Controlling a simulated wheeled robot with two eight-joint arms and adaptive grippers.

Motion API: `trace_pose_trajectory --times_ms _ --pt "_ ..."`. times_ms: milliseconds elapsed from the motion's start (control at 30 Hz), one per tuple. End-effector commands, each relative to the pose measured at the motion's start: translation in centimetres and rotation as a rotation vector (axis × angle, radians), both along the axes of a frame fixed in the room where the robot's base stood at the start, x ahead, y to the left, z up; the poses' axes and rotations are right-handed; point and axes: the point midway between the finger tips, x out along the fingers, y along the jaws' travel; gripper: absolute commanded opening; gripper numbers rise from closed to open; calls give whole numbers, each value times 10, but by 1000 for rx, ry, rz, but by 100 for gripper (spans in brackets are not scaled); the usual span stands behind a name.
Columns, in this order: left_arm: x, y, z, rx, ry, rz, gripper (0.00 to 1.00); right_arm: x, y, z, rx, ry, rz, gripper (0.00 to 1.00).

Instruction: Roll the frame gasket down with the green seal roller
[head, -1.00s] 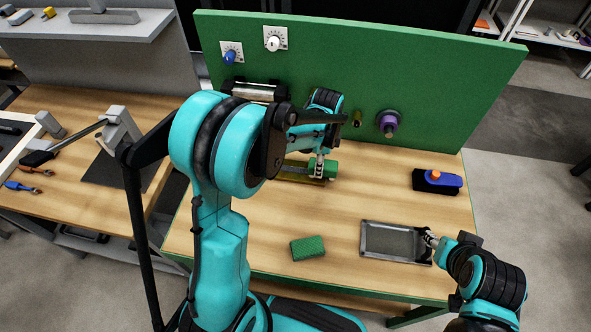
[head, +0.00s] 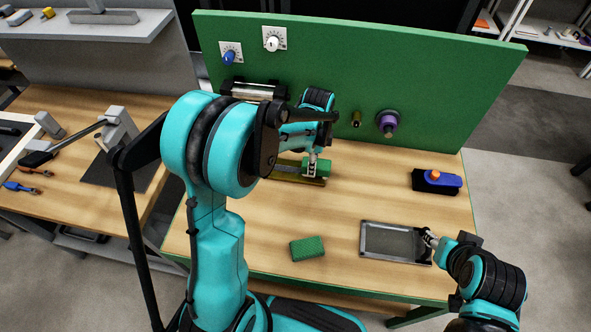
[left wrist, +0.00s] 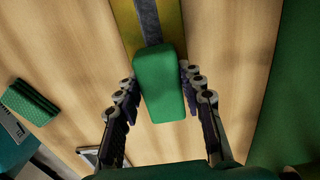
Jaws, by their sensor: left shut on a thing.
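The green seal roller (head: 318,168) is at the back of the green-backed bench, by a flat yellow-brown holder (head: 300,180). My left gripper (head: 312,163) is at the roller. In the left wrist view the green roller part (left wrist: 160,85) lies between the two fingers of the left gripper (left wrist: 158,80), with a grey bar (left wrist: 148,20) running on from it over the yellow holder. A grey rectangular frame (head: 375,256) lies flat at the front right; I cannot tell the gasket from the frame. My right gripper (head: 430,238) is at the frame's right edge; its finger gap is unclear.
A green textured block (head: 307,248) lies left of the frame. A blue and black brush-like block with an orange knob (head: 437,180) stands at the right. The green back panel (head: 430,100) carries dials and a purple knob (head: 388,122).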

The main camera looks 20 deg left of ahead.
Motion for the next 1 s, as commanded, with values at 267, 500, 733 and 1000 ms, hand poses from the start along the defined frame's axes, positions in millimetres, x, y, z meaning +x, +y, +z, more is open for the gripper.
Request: trace_pose_trajectory --times_ms 267,500,733,1000 --pt "-5 22 1 0 0 0 3 0 0 0 0 0 0 40" --pt "-5 22 1 1 0 0 3 0 0 0 0 0 0 40" --pt "-9 34 0 1 0 2 3 0 0 -1 0 0 0 40" --pt "-16 61 -1 1 0 3 3 0 0 -2 0 0 0 40"
